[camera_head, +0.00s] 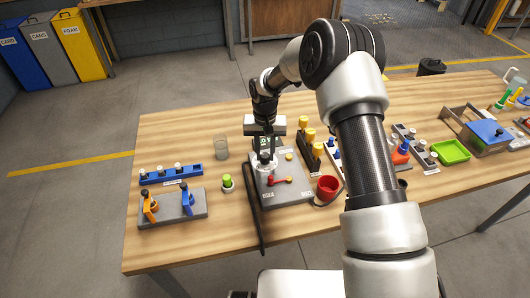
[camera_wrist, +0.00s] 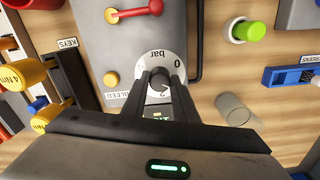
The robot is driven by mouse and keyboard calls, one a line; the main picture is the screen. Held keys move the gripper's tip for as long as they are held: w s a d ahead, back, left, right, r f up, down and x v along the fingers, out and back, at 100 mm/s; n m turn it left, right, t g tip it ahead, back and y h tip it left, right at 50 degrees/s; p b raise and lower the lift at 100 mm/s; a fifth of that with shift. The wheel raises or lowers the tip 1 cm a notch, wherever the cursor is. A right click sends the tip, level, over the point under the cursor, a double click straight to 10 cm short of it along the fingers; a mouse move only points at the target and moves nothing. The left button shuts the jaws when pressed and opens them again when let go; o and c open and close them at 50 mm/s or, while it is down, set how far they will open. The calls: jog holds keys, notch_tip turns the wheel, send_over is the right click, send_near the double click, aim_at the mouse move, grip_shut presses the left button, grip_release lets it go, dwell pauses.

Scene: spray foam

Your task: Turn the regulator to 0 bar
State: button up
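The regulator has a round white dial (camera_wrist: 175,62) marked "bar" with a 0 at its right, on a grey panel. It also shows in the head view (camera_head: 265,163). Its dark knob (camera_wrist: 158,82) is in the middle of the dial. My gripper (camera_wrist: 158,76) points down at the regulator, and its two dark fingers lie close along both sides of the knob, seeming to hold it. The fingers cover part of the dial's lower half, and I cannot read the knob's setting. A small lit green display (camera_wrist: 158,115) shows partly between the fingers.
The panel also carries a red lever (camera_head: 280,181) and a yellow knob (camera_wrist: 112,79). A dark hose runs along the panel's left side.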

aim_at(265, 155)
jog(key=shift+n+b, duration=0.35)
jog(key=shift+n, duration=0.05)
jog(key=shift+c, duration=0.3)
jog(key=shift+f+n+b, duration=0.1)
jog(key=shift+n+b, duration=0.35)
jog(key=shift+n, duration=0.25)
jog(key=n+b, duration=0.1)
jog(key=n, duration=0.2)
jog(key=shift+b, duration=0.3)
jog(key=n+b, duration=0.1)
jog(key=n, duration=0.5)
jog(key=shift+n, duration=0.4)
jog(key=o, duration=1.1)
jog(key=shift+c, duration=0.2)
jog(key=shift+r, duration=0.25)
notch_tip(265, 155, up, 17)
